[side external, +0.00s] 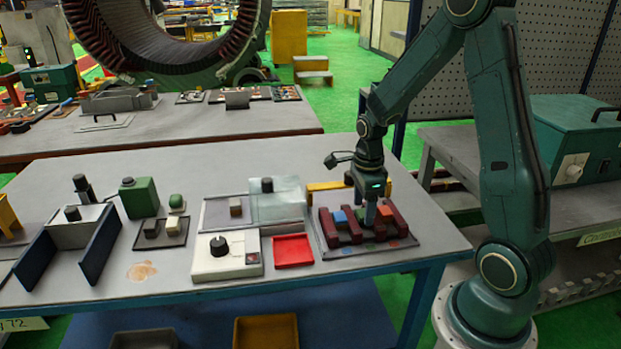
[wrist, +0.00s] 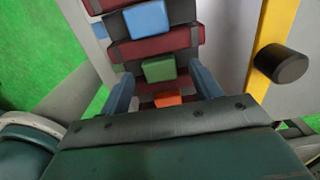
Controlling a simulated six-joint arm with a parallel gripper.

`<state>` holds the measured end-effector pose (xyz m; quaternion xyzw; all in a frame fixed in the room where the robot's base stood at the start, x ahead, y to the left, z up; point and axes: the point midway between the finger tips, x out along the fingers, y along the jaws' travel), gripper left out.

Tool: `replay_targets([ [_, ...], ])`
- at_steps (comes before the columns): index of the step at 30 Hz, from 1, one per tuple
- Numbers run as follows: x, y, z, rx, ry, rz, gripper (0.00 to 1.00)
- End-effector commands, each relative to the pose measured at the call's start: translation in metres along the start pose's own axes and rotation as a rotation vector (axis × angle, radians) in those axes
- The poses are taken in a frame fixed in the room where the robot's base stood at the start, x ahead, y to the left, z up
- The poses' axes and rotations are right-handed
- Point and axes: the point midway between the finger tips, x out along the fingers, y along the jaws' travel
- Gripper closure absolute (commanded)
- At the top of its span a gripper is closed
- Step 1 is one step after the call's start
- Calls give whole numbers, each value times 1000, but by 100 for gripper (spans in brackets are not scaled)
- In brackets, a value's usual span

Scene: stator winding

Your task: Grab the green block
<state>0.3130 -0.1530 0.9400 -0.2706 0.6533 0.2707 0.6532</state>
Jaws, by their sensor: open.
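The green block (wrist: 159,70) sits in a slot of a dark red rack (wrist: 150,47), between a blue block (wrist: 146,20) and an orange block (wrist: 168,99). My gripper (wrist: 163,85) is open, with one blue-grey finger on each side of the green block's row in the wrist view. I cannot tell whether the fingers touch the block. In the side view my gripper (side external: 370,215) points down over the rack (side external: 332,235), just right of the blue block (side external: 340,216). The finger there partly hides the green block.
A yellow bar (side external: 328,186) stands behind the rack; a yellow part with a black knob (wrist: 282,64) is right in the wrist view. A red tray (side external: 293,251) and a white box with a black knob (side external: 226,262) lie left of the rack.

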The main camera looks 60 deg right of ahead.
Motion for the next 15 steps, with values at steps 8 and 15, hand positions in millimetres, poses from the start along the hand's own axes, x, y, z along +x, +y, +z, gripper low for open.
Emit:
replay_targets([
  [8, 20, 0, 0, 0, 0, 0, 36],
  [15, 21, 0, 0, 0, 0, 0, 36],
])
